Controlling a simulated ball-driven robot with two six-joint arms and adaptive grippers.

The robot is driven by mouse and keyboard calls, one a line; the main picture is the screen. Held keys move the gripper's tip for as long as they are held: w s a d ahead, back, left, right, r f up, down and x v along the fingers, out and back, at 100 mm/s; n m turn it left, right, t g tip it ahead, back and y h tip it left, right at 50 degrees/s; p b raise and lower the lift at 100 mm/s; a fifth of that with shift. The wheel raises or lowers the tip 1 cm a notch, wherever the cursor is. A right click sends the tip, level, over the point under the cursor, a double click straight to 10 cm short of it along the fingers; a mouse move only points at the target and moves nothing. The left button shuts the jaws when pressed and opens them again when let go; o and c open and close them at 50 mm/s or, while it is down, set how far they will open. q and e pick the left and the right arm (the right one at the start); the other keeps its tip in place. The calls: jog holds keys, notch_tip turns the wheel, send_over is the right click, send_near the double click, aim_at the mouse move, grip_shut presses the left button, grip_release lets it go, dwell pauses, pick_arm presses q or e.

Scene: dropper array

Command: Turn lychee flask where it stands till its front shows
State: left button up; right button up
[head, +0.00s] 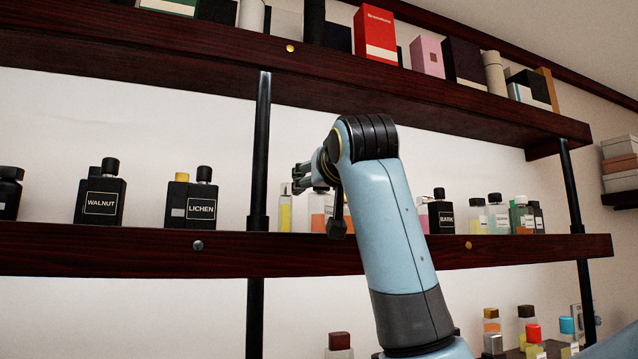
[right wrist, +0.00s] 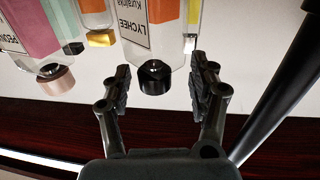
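The lychee flask (right wrist: 140,48) hangs upside down in the right wrist view, since that view is inverted. It is a clear flask with orange liquid, a black cap (right wrist: 155,77) and a white label reading LYCHEE. In the head view the flask (head: 318,209) stands on the middle shelf, partly hidden by my right gripper. My right gripper (right wrist: 160,82) is open, one finger on each side of the cap, with gaps visible. My left gripper is not in view.
A slim yellow flask (head: 285,213) stands close left of the lychee flask. A black post (head: 260,150) rises further left. Black LICHEN (head: 191,200) and WALNUT (head: 100,196) flasks stand left; a BARK flask (head: 441,213) stands right. A flask with a copper cap (right wrist: 54,78) is near.

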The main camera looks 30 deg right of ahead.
jog(key=v, duration=1.2)
dwell(0.3)
